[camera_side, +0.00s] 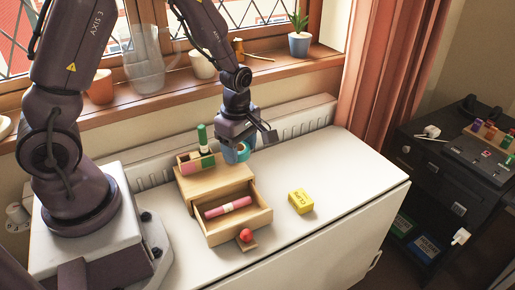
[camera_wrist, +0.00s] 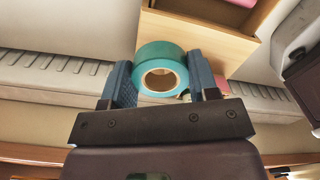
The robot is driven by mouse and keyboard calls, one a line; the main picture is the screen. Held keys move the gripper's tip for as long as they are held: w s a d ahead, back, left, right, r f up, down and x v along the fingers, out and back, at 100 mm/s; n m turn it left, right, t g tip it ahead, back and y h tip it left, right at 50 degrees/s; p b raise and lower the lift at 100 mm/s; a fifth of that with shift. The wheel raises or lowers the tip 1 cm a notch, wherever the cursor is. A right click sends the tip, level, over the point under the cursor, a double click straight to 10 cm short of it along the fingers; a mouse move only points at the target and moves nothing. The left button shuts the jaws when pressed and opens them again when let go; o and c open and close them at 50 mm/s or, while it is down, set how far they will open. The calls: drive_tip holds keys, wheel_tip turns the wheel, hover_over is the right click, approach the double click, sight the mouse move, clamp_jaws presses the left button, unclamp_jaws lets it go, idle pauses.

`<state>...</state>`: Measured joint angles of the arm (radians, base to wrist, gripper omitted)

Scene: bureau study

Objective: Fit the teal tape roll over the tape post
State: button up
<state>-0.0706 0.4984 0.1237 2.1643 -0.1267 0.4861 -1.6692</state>
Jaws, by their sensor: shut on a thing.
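The teal tape roll (camera_wrist: 140,68) is held between the two fingers of my gripper (camera_wrist: 164,84) in the wrist view, its pale core and open hole facing the camera. In the side view the roll (camera_side: 236,153) shows under my gripper (camera_side: 246,141), over the back right part of the wooden desk organiser (camera_side: 215,182). I cannot tell whether it touches the organiser's top. I cannot make out the tape post in either view; the roll and my gripper may hide it.
Green and pink items (camera_side: 203,138) stand in the organiser's left compartment, close to my gripper. The organiser's drawer (camera_side: 238,223) is open with a pink marker (camera_side: 228,208) inside.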

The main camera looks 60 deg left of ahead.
sight(213, 173)
drive_tip(key=shift+s+d+r, duration=0.15)
drive_tip(key=shift+s+r, duration=0.15)
drive_tip(key=shift+s, duration=0.3)
drive_tip(key=shift+s+d+r, duration=0.1)
drive_tip(key=shift+s+r, duration=0.15)
drive_tip(key=shift+s, duration=0.35)
drive_tip(key=shift+s+a+r, duration=0.1)
drive_tip(key=shift+a+r, duration=0.1)
drive_tip(key=shift+r, duration=0.05)
drive_tip(key=a, duration=0.1)
drive_tip(key=w+a+r, duration=0.2)
drive_tip(key=a, duration=0.1)
drive_tip(key=shift+r, duration=0.1)
drive_tip(key=shift+w+a, duration=0.1)
drive_tip(key=shift+a, duration=0.25)
drive_tip(key=shift+f, duration=1.8)
drive_tip(key=shift+f, duration=2.2)
drive_tip(key=o, duration=1.1)
drive_tip(key=shift+o, duration=0.2)
